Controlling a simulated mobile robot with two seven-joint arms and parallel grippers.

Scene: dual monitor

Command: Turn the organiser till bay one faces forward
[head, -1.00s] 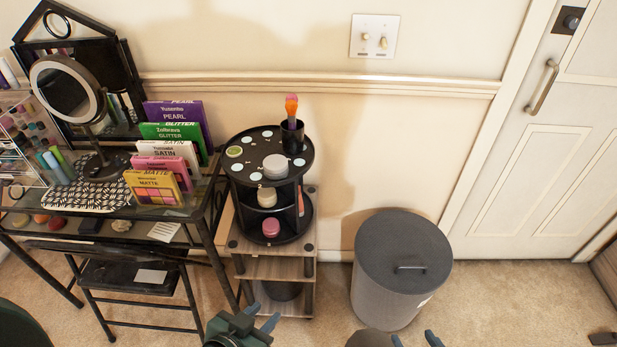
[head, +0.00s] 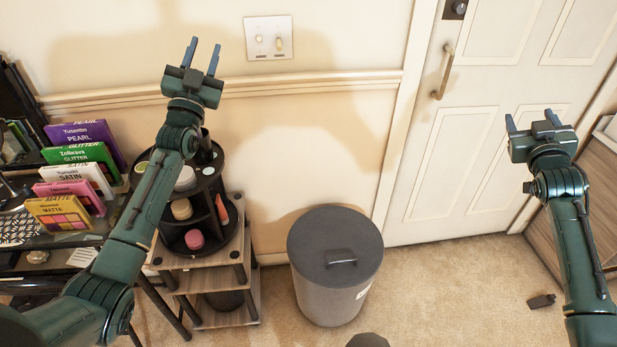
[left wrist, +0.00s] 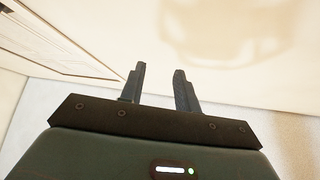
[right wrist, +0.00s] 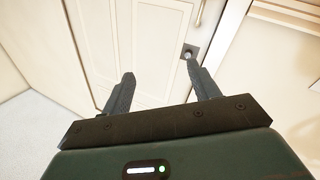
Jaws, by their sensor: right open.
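The organiser (head: 213,172) is a round black tiered stand. It stands in the head view at left of centre, on a small wooden shelf unit. It holds a white jar (head: 185,178) on top, and a cream pot (head: 181,209) and a pink pot (head: 194,239) in its front openings. My left arm covers its left side, and I cannot read any bay number. My left gripper (head: 203,58) is open and empty, raised above the organiser in the picture. My right gripper (head: 530,122) is open and empty, far right before the door.
The shelf unit (head: 206,271) is under the organiser. A grey lidded bin (head: 335,265) stands to its right. A desk with upright palettes (head: 80,160) is close on the left. The door (head: 455,175) is at right, with open carpet before it.

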